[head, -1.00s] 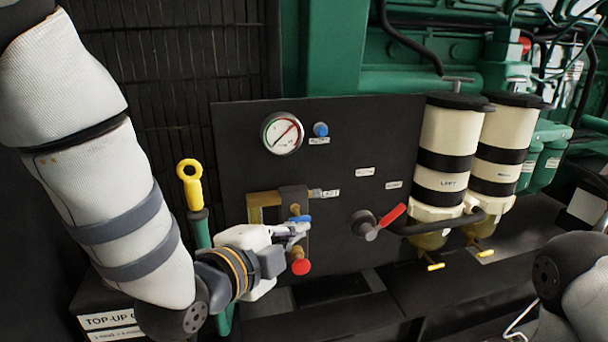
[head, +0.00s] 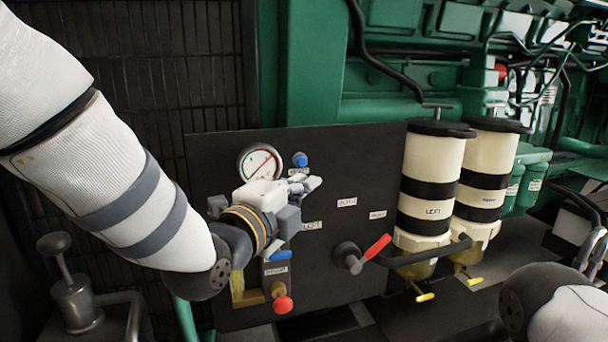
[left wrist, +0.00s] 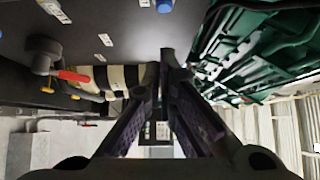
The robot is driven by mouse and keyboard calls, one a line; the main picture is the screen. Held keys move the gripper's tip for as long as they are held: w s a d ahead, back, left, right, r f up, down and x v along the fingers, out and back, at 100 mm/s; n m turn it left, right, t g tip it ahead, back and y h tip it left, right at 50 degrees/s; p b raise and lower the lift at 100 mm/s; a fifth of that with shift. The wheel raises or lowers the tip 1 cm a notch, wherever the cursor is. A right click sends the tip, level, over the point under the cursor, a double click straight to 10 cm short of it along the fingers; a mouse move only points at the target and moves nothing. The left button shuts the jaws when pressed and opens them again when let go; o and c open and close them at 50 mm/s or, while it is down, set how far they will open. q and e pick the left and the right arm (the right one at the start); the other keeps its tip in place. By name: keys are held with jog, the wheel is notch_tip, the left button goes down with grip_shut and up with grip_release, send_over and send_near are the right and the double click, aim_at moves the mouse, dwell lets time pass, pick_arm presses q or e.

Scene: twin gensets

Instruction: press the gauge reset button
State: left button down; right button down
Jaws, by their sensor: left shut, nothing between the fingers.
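The blue button (head: 300,159) sits on the dark panel, just right of the round pressure gauge (head: 260,163), with a small white label under it, partly covered by my gripper. My left gripper (head: 314,183) is shut and empty. In the head view its fingers show just below the button; whether they touch the panel cannot be told. In the left wrist view the closed fingertips (left wrist: 166,54) show below a blue knob-like button (left wrist: 164,5) at the top edge, with a gap between them in the picture. My right gripper is not in view.
A valve with a red lever (head: 377,246) sits to the right, beside two cream filter canisters (head: 432,170). Bare panel lies between the button and the canisters.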

aim_at(302, 162)
pick_arm(q)
jog(key=shift+w+d+b, duration=0.1)
jog(key=shift+w+b, duration=0.35)
jog(key=shift+w, duration=2.85)
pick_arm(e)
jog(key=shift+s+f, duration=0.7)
